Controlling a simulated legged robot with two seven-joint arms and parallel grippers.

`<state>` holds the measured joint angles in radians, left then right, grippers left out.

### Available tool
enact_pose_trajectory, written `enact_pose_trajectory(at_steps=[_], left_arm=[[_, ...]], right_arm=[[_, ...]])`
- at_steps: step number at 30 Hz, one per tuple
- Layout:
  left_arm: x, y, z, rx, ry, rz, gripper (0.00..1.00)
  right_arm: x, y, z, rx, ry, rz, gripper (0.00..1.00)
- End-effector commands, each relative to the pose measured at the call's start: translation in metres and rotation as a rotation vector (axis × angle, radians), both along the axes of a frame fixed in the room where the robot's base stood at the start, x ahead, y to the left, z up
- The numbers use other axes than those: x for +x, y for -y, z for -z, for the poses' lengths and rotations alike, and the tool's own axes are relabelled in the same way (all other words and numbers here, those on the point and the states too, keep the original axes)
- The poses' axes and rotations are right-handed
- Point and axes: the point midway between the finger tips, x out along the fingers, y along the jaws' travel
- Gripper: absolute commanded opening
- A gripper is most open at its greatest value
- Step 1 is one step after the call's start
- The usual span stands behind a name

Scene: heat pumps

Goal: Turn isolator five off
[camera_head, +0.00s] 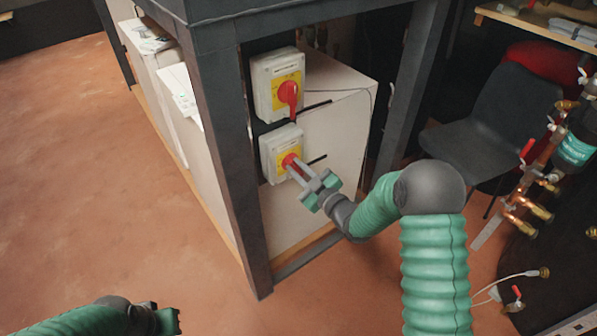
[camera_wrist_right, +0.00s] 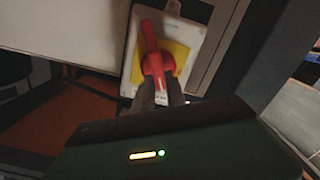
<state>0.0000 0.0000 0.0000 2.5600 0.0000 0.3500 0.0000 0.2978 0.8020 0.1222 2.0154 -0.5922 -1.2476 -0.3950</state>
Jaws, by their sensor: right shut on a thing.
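Two pale grey isolator boxes with yellow plates and red rotary handles are mounted one above the other in the head view. They are an upper isolator (camera_head: 267,84) and a lower isolator (camera_head: 270,148). Their labels are too small to read, so I cannot tell which is five. My right gripper (camera_head: 293,171) is shut on the red handle (camera_head: 287,158) of the lower isolator. In the right wrist view the red handle (camera_wrist_right: 152,55) stands over the yellow plate (camera_wrist_right: 178,54), its lower end between my fingers. My left gripper (camera_head: 168,320) is at the bottom left, away from the isolators, its jaws unclear.
A dark metal frame post (camera_head: 228,150) stands just left of the isolators. A white cabinet (camera_head: 345,135) is behind them. A dark chair (camera_head: 510,115) and copper pipework with red valves (camera_head: 530,160) are at the right. The floor at left is clear.

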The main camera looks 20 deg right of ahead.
Motion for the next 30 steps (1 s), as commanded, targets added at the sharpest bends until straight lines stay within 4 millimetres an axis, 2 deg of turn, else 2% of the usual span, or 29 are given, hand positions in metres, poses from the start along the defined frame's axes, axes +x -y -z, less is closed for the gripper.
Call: enact_pose_trajectory(at_steps=[1,30], left_arm=[[0.0,0.0,0.007,0.0,0.0,0.0,0.0],[0.0,0.0,0.08,0.0,0.0,0.0,0.0]], right_arm=[[0.001,-0.002,-0.001,-0.041,0.026,-0.001,0.0],[-0.002,-0.01,0.012,-0.858,0.321,-0.003,0.0]])
